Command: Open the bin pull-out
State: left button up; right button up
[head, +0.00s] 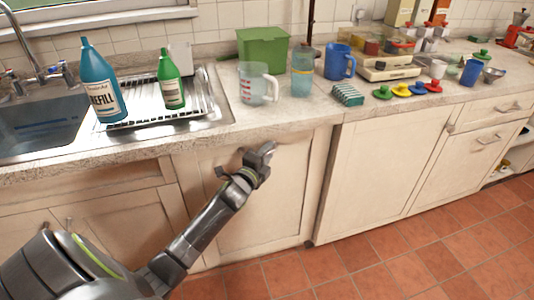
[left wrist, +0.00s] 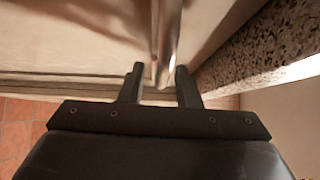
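The bin pull-out appears to be the cream front panel (head: 285,190) below the counter, right of the sink; it looks closed. My left gripper (head: 248,160) is at the upper part of this panel. In the left wrist view, my left gripper (left wrist: 159,78) has its two fingers apart. A shiny metal bar, seemingly the handle (left wrist: 166,45), runs between the fingers, nearer the right one. I cannot tell whether either finger touches it. My right gripper is in neither view.
The counter edge (head: 300,128) overhangs just above the panel; its speckled side (left wrist: 265,55) is close on the right in the left wrist view. A measuring jug (head: 256,84) and bottles stand on top. The tiled floor (head: 400,260) before the cabinets is clear.

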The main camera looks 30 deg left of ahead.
pick_arm(q)
jog(key=shift+w, duration=0.1)
grip_shut()
dwell(0.4)
